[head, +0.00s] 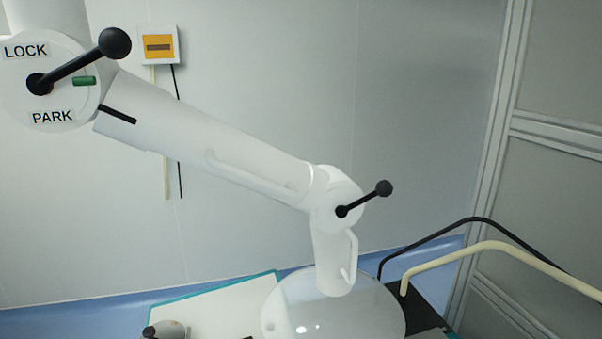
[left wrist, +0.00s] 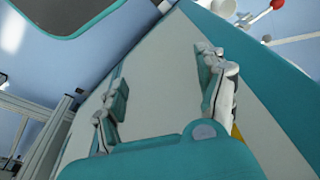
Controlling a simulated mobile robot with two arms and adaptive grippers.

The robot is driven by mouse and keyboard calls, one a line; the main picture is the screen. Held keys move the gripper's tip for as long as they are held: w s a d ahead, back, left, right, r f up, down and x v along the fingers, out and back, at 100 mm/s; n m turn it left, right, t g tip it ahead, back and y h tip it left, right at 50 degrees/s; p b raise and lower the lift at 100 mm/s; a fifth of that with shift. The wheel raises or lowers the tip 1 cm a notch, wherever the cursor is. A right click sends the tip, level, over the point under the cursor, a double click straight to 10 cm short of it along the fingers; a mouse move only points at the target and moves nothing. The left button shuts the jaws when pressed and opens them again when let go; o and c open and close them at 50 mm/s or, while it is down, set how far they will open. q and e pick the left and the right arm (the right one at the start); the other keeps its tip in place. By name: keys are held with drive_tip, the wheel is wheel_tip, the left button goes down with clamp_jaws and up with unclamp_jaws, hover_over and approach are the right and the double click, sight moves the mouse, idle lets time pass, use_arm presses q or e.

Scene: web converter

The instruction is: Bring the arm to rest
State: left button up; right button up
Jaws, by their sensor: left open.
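The white jointed arm (head: 215,148) runs from a round joint disc (head: 58,108) at the upper left down to an elbow joint (head: 330,185) and a short lower link (head: 328,252). The disc is marked LOCK and PARK. Its black-knobbed lever (head: 75,64) points up and right, above a green peg (head: 84,81). A second black-knobbed lever (head: 365,199) is on the elbow, pointing up and right. A round translucent plate (head: 375,310) is at the lower end. My left gripper (left wrist: 162,72) is open with nothing between its fingers. My right gripper is not in view.
A white board with a teal edge (head: 225,306) lies below the arm. A small grey object with a black knob (head: 170,330) shows at the bottom edge. Black (head: 430,237) and cream (head: 485,248) bent tubes stand at the right. A red ball (left wrist: 277,4) shows in the left wrist view.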

use_arm(q)
drive_tip(key=s+a+f+g+b, duration=0.1)
drive_tip(key=s+a+f+b, duration=0.1)
drive_tip(key=s+f, duration=1.5)
wheel_tip(320, 180, down, 4)
drive_tip(key=shift+s+a, duration=0.25)
drive_tip(key=shift+a, duration=0.3)
